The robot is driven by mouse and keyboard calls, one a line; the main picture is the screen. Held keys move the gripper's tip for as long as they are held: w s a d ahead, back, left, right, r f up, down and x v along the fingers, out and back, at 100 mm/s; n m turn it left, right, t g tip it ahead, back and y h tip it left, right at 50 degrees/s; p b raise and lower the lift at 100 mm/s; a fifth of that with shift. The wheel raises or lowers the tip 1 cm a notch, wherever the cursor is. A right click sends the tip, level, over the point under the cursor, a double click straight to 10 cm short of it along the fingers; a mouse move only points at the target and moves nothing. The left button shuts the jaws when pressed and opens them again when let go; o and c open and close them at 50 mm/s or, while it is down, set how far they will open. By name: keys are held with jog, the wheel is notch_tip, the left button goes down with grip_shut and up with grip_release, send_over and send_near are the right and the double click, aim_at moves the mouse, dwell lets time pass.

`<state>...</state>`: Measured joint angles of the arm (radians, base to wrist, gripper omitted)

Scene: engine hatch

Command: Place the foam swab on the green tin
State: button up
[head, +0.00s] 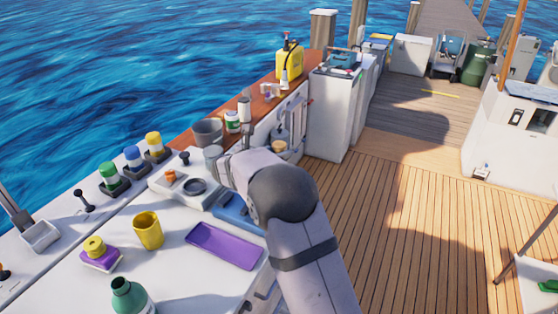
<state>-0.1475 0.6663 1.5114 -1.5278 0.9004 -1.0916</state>
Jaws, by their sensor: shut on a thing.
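The likely green tin (109,174) stands upright in a dark square holder at the left of the white deck top. It is first in a row with a blue tin (133,157) and a yellow tin (154,143) in like holders. I cannot make out a foam swab for certain. A yellow round piece on a purple block (98,254) lies at the lower left, and I cannot tell what it is. My arm reaches from the bottom centre up and left across the white top. My gripper's fingers are hidden behind the arm, along with anything between them.
A yellow cup (148,230), a purple tray (222,246) and a green bottle (128,297) stand on the white top. A blue item (234,214) is partly behind my arm.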

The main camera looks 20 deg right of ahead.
jog(key=shift+f, duration=1.5)
jog(key=shift+f, duration=0.2)
jog(key=o, duration=1)
jog(key=shift+r, duration=0.15)
jog(key=shift+a+r, duration=0.1)
jog(key=shift+a, duration=0.05)
jog(key=b+v, duration=0.3)
jog(key=v, duration=0.8)
jog(key=shift+s+a+r, duration=0.2)
jog(key=shift+s+a, duration=0.05)
jog(key=shift+a, duration=0.05)
